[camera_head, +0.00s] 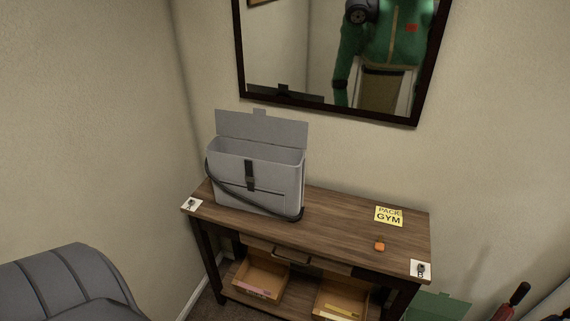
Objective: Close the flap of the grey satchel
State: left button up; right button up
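The grey satchel (256,179) stands upright on the left part of a wooden console table (340,228). Its flap (262,128) is raised at the back, so the top of the bag is open. A dark buckle strap (249,174) is on its front, and a dark shoulder strap hangs across the front and left side. Neither of my grippers is in view.
A yellow note reading "PACK GYM" (388,216), a small orange object (379,246) and a white card (421,270) lie at the table's right. Another card (191,205) is at the left corner. A mirror (335,60) hangs behind. A grey chair (65,285) stands front left.

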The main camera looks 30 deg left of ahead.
aim_at(258, 126)
jog(key=u, duration=1.25)
